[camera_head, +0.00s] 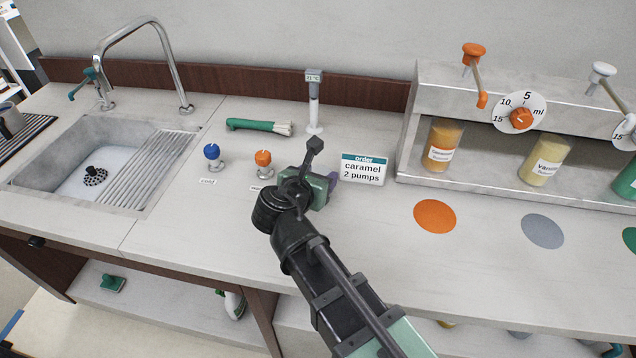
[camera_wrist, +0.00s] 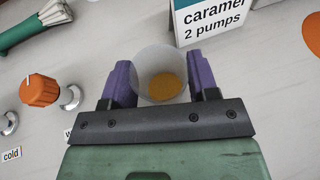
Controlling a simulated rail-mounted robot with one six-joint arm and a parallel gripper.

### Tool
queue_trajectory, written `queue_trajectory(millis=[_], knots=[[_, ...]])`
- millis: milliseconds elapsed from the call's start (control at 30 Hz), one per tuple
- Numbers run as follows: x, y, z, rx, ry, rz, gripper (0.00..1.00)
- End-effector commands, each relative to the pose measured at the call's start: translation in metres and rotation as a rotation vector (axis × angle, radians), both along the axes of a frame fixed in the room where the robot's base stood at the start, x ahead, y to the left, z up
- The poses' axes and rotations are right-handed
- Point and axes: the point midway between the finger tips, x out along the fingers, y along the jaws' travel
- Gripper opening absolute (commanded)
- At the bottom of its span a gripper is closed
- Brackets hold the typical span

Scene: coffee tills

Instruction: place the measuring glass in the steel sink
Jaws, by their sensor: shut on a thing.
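My gripper (camera_wrist: 160,88) has purple fingers shut on the measuring glass (camera_wrist: 158,60), a clear cup with amber liquid at its bottom. In the head view my gripper (camera_head: 331,182) is over the counter, left of the order card, and my arm hides the glass. I cannot tell whether the glass touches the counter. The steel sink (camera_head: 150,207) is at the left of the head view, with a ribbed drainboard across its right part and a dark strainer plug in its basin.
A blue knob (camera_head: 211,151) and an orange knob (camera_head: 263,158) stand between sink and gripper. A green-handled brush (camera_head: 257,126) lies behind, near an upright thermometer (camera_head: 314,105). The order card (camera_head: 362,170) is close right. A tall faucet (camera_head: 170,60) arches behind the sink.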

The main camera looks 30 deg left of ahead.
Motion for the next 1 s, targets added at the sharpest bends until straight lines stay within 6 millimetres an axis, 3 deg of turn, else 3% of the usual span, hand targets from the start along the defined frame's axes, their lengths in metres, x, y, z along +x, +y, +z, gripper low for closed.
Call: queue_trajectory(millis=[167, 200, 367, 700, 1000], knots=[[0.0, 0.0, -0.004, 0.0, 0.0, 0.0, 0.31], [0.0, 0.0, -0.003, 0.0, 0.0, 0.0, 0.57], [0.0, 0.0, -0.002, 0.0, 0.0, 0.0, 0.8], [-0.004, -0.001, 0.005, -0.001, 0.0, 0.001, 0.8], [-0.072, -0.01, 0.037, 0.001, 0.0, 0.005, 0.8]])
